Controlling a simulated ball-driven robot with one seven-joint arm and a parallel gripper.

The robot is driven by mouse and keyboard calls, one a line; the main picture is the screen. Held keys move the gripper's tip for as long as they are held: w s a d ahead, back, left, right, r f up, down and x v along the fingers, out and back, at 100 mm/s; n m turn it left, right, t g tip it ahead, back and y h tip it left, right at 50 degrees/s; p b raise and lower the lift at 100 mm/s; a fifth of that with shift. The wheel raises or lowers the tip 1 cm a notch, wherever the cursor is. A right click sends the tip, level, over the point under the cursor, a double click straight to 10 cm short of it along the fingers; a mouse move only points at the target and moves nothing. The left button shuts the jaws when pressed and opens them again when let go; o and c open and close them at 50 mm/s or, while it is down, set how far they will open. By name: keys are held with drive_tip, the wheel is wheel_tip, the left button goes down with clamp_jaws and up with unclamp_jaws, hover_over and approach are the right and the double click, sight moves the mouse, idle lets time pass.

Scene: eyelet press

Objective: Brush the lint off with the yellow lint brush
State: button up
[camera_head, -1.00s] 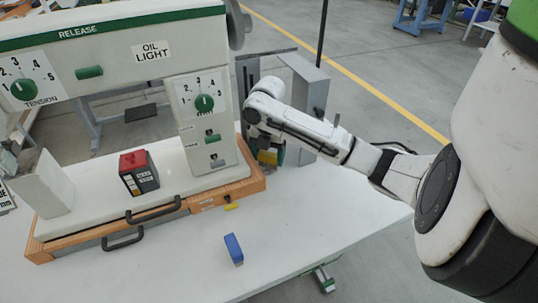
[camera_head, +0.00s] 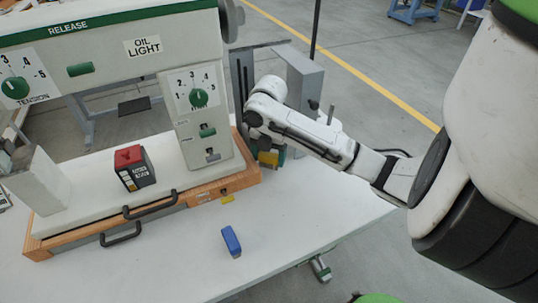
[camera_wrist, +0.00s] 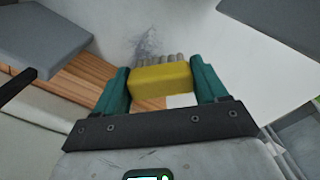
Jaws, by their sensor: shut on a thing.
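My gripper (camera_wrist: 162,85) is shut on the yellow lint brush (camera_wrist: 160,79), with its teal fingers on either side of the block. In the wrist view the brush's pale bristles point away from me, towards a white surface. A grey patch of lint (camera_wrist: 148,43) shows on that surface just beyond the bristles. I cannot tell whether the bristles touch it. In the head view the yellow brush (camera_head: 268,158) shows below my wrist, at the right end of the machine's wooden base. The lint is not visible there.
The large press (camera_head: 197,110) stands on a wooden base (camera_head: 190,200) at the left. A red-topped box (camera_head: 134,168) sits on the press bed. A blue block (camera_head: 231,241) lies on the white table (camera_head: 285,222), whose front right is clear.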

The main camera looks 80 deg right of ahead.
drive_tip(key=shift+w+d+f+b, duration=0.15)
drive_tip(key=shift+w+d+b, duration=0.15)
drive_tip(key=shift+w+d, duration=1.1)
drive_tip(key=shift+d, duration=0.3)
drive_tip(key=shift+s+a+p, duration=0.5)
drive_tip(key=shift+s+a, duration=0.15)
drive_tip(key=shift+a, duration=0.1)
drive_tip(key=shift+s+a, duration=0.95)
drive_tip(key=shift+a, duration=0.25)
drive_tip(key=shift+w+d, duration=0.75)
drive_tip(key=shift+d, duration=0.2)
drive_tip(key=shift+w+d, duration=0.75)
drive_tip(key=shift+d, duration=0.15)
drive_tip(key=shift+w+d+r, duration=0.1)
drive_tip(key=shift+w+r, duration=0.05)
drive_tip(key=shift+r, duration=0.1)
